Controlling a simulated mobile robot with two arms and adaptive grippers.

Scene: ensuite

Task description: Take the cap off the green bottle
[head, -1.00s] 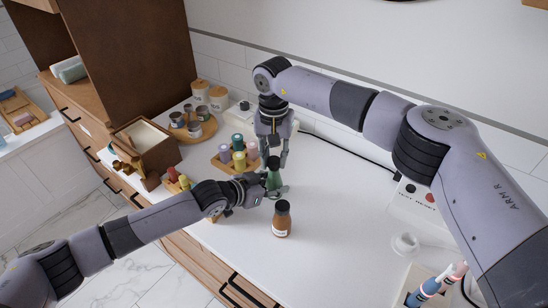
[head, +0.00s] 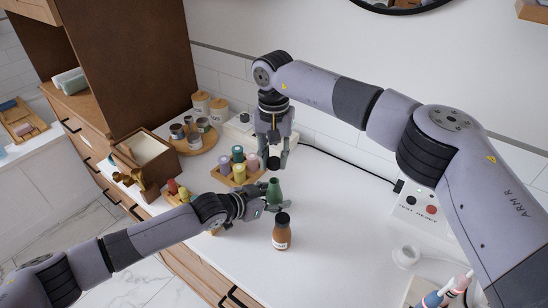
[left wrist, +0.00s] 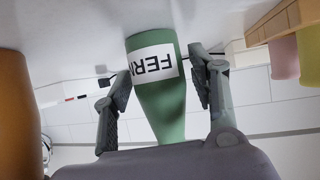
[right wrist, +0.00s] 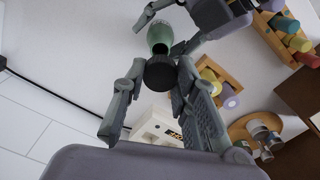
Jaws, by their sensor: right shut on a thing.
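The green bottle (head: 274,190) stands on the white counter with its mouth uncovered. The left wrist view shows its body (left wrist: 162,100) and a white label with black letters. My right gripper (head: 274,160) points down above the bottle and is shut on the dark cap (right wrist: 160,73). The cap is apart from the bottle; the right wrist view shows the open mouth (right wrist: 160,48) beyond it. The bottle's base is partly hidden by my left fingers in the head view.
A brown bottle with a black cap (head: 281,232) stands close to my left gripper. A wooden tray of coloured bottles (head: 246,180) lies behind it to the left. A box with buttons (head: 421,207) is at the right. The counter's middle right is clear.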

